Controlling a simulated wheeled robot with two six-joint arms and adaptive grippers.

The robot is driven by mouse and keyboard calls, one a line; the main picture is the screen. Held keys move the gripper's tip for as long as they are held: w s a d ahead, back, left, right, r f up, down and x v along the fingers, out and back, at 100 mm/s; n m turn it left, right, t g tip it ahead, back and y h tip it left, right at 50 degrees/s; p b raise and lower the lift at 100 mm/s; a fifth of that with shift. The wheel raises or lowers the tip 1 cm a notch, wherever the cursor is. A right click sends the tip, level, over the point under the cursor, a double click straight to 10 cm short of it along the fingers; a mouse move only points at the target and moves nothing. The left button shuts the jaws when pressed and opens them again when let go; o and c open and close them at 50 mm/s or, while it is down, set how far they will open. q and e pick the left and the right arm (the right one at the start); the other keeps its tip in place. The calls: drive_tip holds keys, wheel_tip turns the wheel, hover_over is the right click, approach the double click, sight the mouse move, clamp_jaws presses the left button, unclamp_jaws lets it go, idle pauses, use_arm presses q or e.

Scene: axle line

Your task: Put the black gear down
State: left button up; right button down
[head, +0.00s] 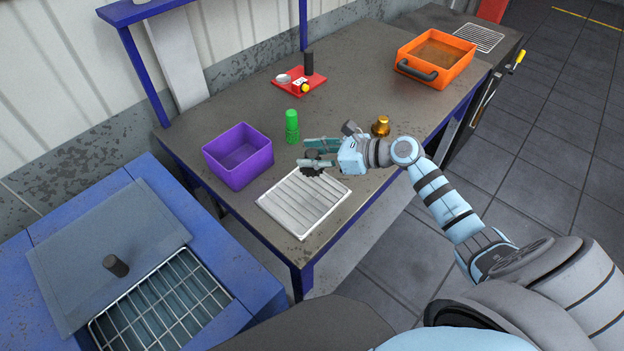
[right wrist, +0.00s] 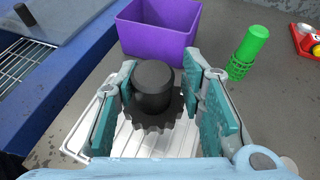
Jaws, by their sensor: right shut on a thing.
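The black gear (right wrist: 155,110) has a toothed rim and a round hub on top. In the right wrist view it sits between the two teal finger pads of my right gripper (right wrist: 160,100), which is shut on it. In the head view the gear (head: 312,163) shows at the far edge of a white ribbed tray (head: 300,208), with my right gripper (head: 318,155) reaching in from the right. The gear is over the tray; I cannot tell whether it touches it. My left gripper is not in view.
A purple bin (head: 238,158) stands left of the tray. A green bottle-like object (head: 292,127) and a brass part (head: 381,126) stand nearby. A red tray (head: 300,82) with small items and an orange crate (head: 436,60) are farther back. A blue station (head: 60,185) with a wire basket adjoins the table.

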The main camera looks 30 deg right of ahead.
wheel_tip(320, 180, down, 8)
drive_tip(key=shift+w+f+b, duration=0.1)
drive_tip(key=shift+b, duration=0.95)
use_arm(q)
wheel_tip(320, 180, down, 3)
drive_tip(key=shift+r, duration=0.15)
use_arm(e)
drive_tip(key=c, duration=1)
unclamp_jaws()
drive_tip(key=shift+c, duration=0.2)
drive_tip(key=shift+d, duration=0.1)
use_arm(q)
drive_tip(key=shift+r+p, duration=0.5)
drive_tip(key=shift+p, duration=0.1)
use_arm(e)
drive_tip(key=v, duration=1.2)
